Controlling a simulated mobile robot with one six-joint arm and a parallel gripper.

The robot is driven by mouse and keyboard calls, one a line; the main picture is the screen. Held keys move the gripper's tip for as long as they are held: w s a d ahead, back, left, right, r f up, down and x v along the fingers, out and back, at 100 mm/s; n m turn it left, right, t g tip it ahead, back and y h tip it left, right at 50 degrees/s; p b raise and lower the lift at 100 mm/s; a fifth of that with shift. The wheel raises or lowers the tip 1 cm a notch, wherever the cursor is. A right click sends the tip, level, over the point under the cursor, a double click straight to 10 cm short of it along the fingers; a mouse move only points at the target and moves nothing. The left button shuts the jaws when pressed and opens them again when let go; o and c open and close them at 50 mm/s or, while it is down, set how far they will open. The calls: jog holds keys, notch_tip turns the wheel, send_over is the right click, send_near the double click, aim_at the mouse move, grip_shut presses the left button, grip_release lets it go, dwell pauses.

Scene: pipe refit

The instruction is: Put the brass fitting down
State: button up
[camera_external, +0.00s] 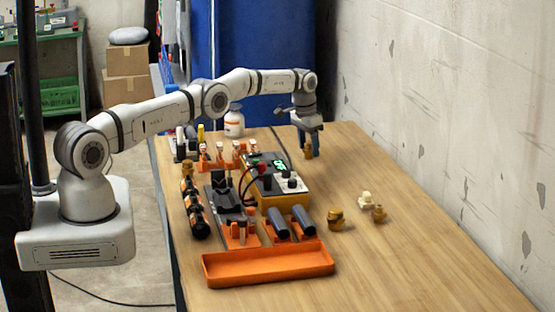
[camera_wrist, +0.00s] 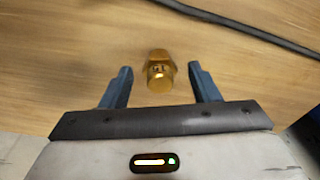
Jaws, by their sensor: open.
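The brass fitting (camera_wrist: 160,72) stands between the two blue fingers of my gripper (camera_wrist: 159,80) in the wrist view, with a gap on each side. It appears to rest on the wooden tabletop. In the external view my gripper (camera_external: 308,150) is low over the far part of the table, fingers pointing down. A bit of the brass fitting (camera_external: 308,150) shows between the fingers there, mostly hidden. My gripper is open and not touching the fitting.
A white bottle (camera_external: 234,122) stands left of my gripper. A meter box (camera_external: 275,180) with cables, an orange rack (camera_external: 222,160) and an orange tray (camera_external: 268,266) fill the table's left side. Other brass fittings (camera_external: 336,218) lie near the middle. A dark cable (camera_wrist: 240,27) runs near the fitting.

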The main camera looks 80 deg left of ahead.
aim_at(305, 150)
notch_tip(305, 150, up, 12)
jog(key=s, duration=0.1)
jog(key=shift+s+d+b, duration=0.2)
jog(key=shift+b, duration=0.1)
jog(key=shift+r, duration=0.1)
